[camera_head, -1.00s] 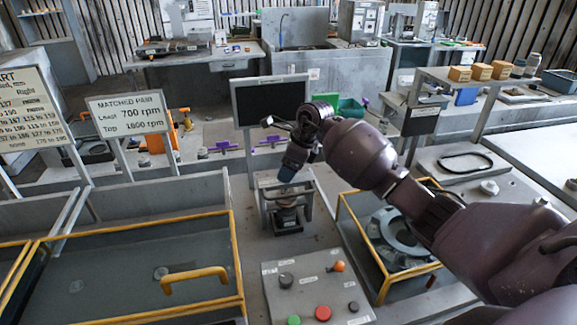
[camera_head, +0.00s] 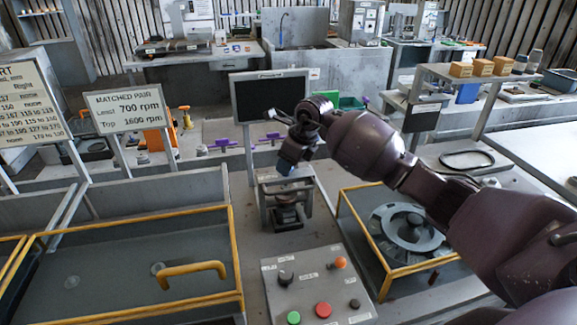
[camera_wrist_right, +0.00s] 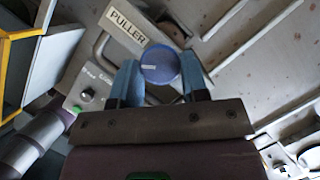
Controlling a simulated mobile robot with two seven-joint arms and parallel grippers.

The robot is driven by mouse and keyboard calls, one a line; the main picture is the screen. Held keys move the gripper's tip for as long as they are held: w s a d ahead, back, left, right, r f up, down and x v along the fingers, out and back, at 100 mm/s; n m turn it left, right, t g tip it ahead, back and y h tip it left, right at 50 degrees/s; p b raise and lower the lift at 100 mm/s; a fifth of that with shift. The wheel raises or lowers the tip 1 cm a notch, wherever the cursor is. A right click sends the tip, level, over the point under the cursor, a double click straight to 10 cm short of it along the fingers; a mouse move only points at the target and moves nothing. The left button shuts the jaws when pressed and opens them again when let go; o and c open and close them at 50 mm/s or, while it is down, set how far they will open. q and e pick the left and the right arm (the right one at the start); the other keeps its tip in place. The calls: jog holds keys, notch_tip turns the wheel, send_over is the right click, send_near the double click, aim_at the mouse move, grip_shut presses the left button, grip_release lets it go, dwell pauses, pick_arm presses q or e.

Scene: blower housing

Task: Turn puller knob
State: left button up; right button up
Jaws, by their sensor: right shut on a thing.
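The puller (camera_head: 285,212) is a grey metal frame with a dark round part inside, standing below the black screen. Its PULLER label (camera_wrist_right: 128,25) shows in the right wrist view. The puller knob (camera_wrist_right: 160,66) is a round blue knob with a short white mark, lying roughly level in that picture. My right gripper (camera_wrist_right: 160,75) is shut on the knob, with a blue finger on each side of it. In the head view my right gripper (camera_head: 286,168) is at the top of the puller, and the knob is hidden there. My left gripper is not in view.
A control panel (camera_head: 310,300) with red, green and orange controls stands in front of the puller. A yellow-edged bin (camera_head: 400,272) with a grey ring part is at its right. A yellow-railed bay (camera_head: 130,312) lies left. A black screen (camera_head: 268,98) stands behind.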

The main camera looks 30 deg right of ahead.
jog(key=m+b, duration=0.1)
jog(key=m, duration=0.1)
jog(key=shift+m+t+h, duration=0.3)
jog(key=shift+m+h, duration=0.1)
jog(key=m+h, duration=0.1)
jog(key=m, duration=0.1)
jog(key=m+b, duration=0.1)
jog(key=m, duration=0.1)
jog(key=m+h+b, duration=0.1)
jog(key=m, duration=0.1)
jog(key=shift+a+h, duration=0.3)
jog(key=m+h+b, duration=0.1)
jog(key=m, duration=0.3)
jog(key=shift+a, duration=0.15)
jog(key=shift+m+h, duration=0.6)
jog(key=shift+m, duration=0.7)
jog(key=shift+r+g, duration=0.1)
jog(key=shift+g, duration=0.3)
jog(key=o, duration=0.9)
jog(key=shift+o, duration=0.2)
